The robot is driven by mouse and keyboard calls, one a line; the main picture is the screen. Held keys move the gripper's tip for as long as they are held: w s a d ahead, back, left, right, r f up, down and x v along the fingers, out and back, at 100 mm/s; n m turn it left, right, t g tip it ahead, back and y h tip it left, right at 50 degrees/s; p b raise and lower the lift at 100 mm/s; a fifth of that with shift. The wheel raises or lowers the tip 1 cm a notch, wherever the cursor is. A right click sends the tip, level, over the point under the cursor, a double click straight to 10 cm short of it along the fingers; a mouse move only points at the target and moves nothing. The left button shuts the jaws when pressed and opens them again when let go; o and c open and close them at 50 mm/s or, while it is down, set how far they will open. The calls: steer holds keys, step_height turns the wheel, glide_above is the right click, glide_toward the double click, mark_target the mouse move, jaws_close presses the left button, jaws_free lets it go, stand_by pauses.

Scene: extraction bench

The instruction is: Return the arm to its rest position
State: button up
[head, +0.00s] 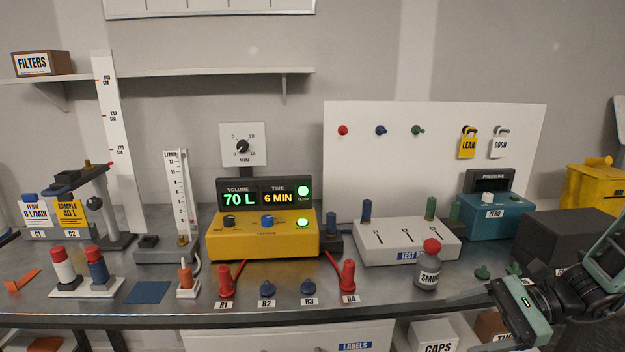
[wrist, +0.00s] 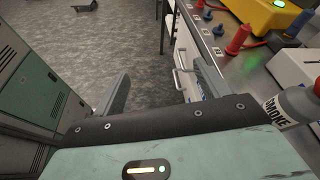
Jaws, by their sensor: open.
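My gripper (head: 487,296) is at the lower right of the head view, in front of the bench's right part, with its fingers toward the front edge. In the wrist view my gripper (wrist: 155,92) shows two fingers spread apart with nothing between them. Grey floor and the bench front show beyond them. The grey smoke bottle with a red cap (head: 428,268) stands on the bench to the left of my gripper. It also shows at the right edge of the wrist view (wrist: 290,108), apart from the fingers.
The bench (head: 390,300) holds a yellow pump (head: 262,238), a white test block (head: 405,242), a teal pressure box (head: 497,222) and a dark box (head: 560,240). Red and blue pegs stand along the front. A drawer front (wrist: 187,70) lies below. Green lockers (wrist: 40,85) stand left in the wrist view.

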steer(key=s+a+r+n+h, duration=0.4)
steer(key=s+a+n+h, duration=0.3)
steer(key=n, duration=0.5)
steer(key=s+a+r+n+g+h, duration=0.1)
steer(key=s+a+r+n+h, duration=0.2)
steer(key=s+a+n+h, duration=0.3)
steer(key=s+a+n, duration=0.2)
steer(key=s+n, duration=0.3)
steer(key=shift+s+a+r+n+g+h, duration=0.2)
steer(key=shift+a+r+n+g+h, duration=0.1)
steer(key=shift+a+r+n+h, duration=0.1)
jaws_close()
